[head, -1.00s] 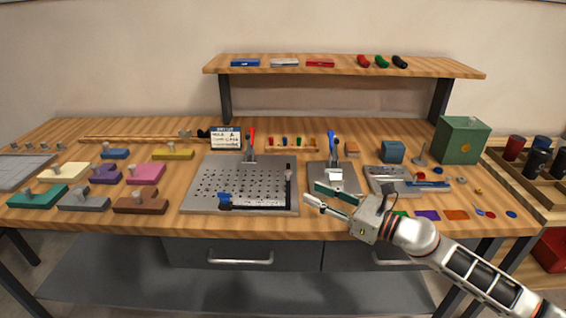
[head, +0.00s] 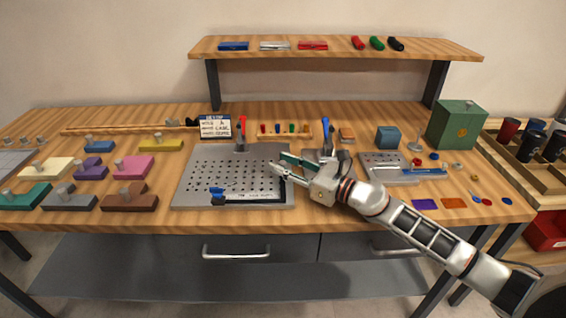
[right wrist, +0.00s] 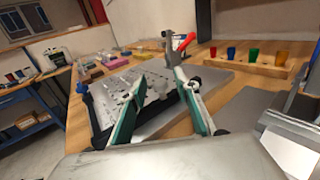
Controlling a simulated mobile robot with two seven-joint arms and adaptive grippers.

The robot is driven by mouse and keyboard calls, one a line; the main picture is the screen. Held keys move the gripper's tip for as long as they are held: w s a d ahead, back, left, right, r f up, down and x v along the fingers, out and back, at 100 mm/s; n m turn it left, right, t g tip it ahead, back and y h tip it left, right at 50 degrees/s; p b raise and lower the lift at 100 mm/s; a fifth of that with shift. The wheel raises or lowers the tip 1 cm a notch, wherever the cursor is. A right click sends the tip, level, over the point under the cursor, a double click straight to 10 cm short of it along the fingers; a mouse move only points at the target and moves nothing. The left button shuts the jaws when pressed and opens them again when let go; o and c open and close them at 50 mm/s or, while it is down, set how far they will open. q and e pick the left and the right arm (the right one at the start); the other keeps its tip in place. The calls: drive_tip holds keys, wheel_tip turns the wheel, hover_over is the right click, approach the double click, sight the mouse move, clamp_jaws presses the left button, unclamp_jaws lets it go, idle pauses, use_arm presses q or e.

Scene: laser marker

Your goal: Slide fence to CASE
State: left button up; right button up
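The fence (head: 255,197) is a dark rail with a pale printed scale along the front edge of the grey perforated plate (head: 205,175). A blue piece (head: 216,192) sits at its left end. My right gripper (head: 279,163) is over the plate's right side, behind the fence's right end. In the right wrist view its two green-padded fingers (right wrist: 164,84) are spread apart, with plate between them. My left gripper is not in view.
A red-handled clamp (head: 241,128) stands at the plate's back edge, beside a card (head: 215,128) with writing that includes CASE. A blue-handled clamp (head: 326,127) stands behind my right arm. Knobbed coloured blocks (head: 133,166) lie to the left.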

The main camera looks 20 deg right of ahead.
drive_tip(key=shift+w+a, duration=0.2)
clamp_jaws()
drive_tip(key=shift+w+a+r+p, duration=0.15)
drive_tip(key=shift+a+p, duration=0.1)
drive_tip(key=shift+a, duration=0.3)
drive_tip(key=shift+w+a+p, duration=0.15)
drive_tip(key=shift+a+p, duration=0.15)
drive_tip(key=shift+a, duration=0.2)
drive_tip(key=shift+w+a+r+p, duration=0.15)
drive_tip(key=shift+a+p, duration=0.1)
drive_tip(key=shift+a, duration=0.3)
drive_tip(key=shift+f, duration=0.25)
unclamp_jaws()
